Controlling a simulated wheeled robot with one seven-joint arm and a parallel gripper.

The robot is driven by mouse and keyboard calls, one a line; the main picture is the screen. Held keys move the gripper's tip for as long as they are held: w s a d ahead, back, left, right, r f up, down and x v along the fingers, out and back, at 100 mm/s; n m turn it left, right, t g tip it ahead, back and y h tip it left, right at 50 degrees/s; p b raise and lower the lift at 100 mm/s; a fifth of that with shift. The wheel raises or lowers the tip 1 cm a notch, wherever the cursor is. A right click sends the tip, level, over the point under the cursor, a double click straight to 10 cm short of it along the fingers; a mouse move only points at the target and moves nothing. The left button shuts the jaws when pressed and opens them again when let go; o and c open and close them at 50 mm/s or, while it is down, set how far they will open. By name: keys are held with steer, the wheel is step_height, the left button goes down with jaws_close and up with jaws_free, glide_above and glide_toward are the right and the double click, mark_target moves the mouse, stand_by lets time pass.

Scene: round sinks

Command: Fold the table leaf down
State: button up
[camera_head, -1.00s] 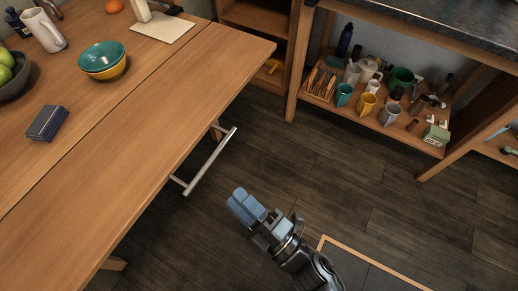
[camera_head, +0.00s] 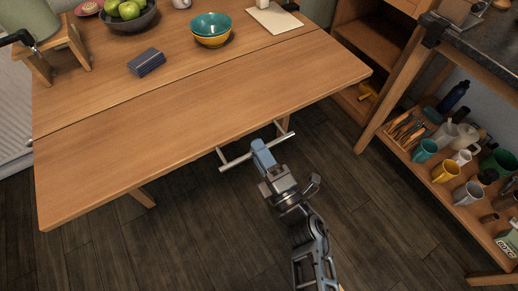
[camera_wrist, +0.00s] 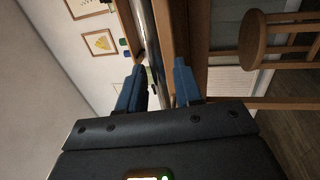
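The wooden table leaf (camera_head: 190,125) is level with the main tabletop, and a thin seam runs between them. A metal bar (camera_head: 235,163) on two short brackets sticks out below the leaf's front edge. My gripper (camera_head: 260,146) is at the middle of this bar, and its blue fingers cover part of it. In the wrist view, the two blue fingers (camera_wrist: 160,85) are apart. The grey bar (camera_wrist: 163,50) runs into the gap between them, with the wooden leaf (camera_wrist: 181,30) beside it. I cannot tell whether the fingers touch the bar.
On the main tabletop (camera_head: 100,100) are a dark blue box (camera_head: 146,62), a teal-and-yellow bowl stack (camera_head: 211,30) and a fruit bowl (camera_head: 140,20). No objects lie on the leaf. A shelf unit (camera_head: 375,130) with mugs stands right. The dark floor (camera_head: 200,235) before the table is clear.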

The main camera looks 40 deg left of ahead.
steer(key=shift+w+a, duration=0.1)
steer(key=shift+a, duration=0.35)
steer(key=shift+c, duration=0.3)
jaws_close()
